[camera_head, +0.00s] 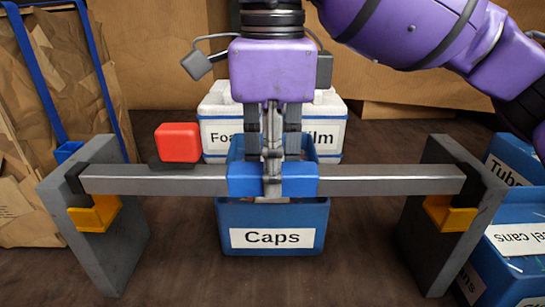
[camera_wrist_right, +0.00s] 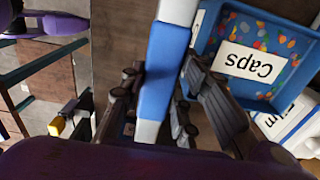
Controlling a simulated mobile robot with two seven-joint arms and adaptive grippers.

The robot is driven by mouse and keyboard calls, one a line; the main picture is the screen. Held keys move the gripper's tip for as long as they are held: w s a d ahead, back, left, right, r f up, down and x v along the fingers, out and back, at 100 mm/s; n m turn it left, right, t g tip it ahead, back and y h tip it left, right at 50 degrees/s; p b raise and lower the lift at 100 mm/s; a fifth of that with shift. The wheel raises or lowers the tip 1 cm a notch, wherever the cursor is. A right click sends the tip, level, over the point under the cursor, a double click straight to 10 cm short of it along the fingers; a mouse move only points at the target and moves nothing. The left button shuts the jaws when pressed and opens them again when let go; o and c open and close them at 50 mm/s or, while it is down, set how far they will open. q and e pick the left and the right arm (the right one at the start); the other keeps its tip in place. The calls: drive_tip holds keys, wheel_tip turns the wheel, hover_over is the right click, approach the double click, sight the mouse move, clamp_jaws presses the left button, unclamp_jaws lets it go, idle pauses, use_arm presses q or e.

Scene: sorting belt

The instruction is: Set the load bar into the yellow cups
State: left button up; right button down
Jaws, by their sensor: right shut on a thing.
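The load bar (camera_head: 380,180) is long and grey with a blue middle and black ends. My right gripper (camera_head: 272,185) comes down from above and is shut on its blue middle, which also shows in the right wrist view (camera_wrist_right: 160,75). The bar looks about level. Its ends appear just above the left yellow cup (camera_head: 97,214) and the right yellow cup (camera_head: 448,217), which are on two grey uprights. I cannot tell whether the ends touch the cups. My left gripper is not in view.
A blue "Caps" bin (camera_head: 313,240) stands beneath and behind the bar, with a white bin (camera_head: 335,105) farther back. A red block (camera_head: 177,143) shows above the bar's left half. Blue bins (camera_head: 500,262) stand right; a blue-framed paper sack (camera_head: 50,90) stands left.

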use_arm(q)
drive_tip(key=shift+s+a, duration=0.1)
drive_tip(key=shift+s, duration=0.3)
use_arm(e)
drive_tip(key=shift+r, duration=0.15)
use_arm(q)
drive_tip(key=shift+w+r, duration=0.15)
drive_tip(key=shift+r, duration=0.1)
use_arm(e)
drive_tip(key=shift+s, duration=0.1)
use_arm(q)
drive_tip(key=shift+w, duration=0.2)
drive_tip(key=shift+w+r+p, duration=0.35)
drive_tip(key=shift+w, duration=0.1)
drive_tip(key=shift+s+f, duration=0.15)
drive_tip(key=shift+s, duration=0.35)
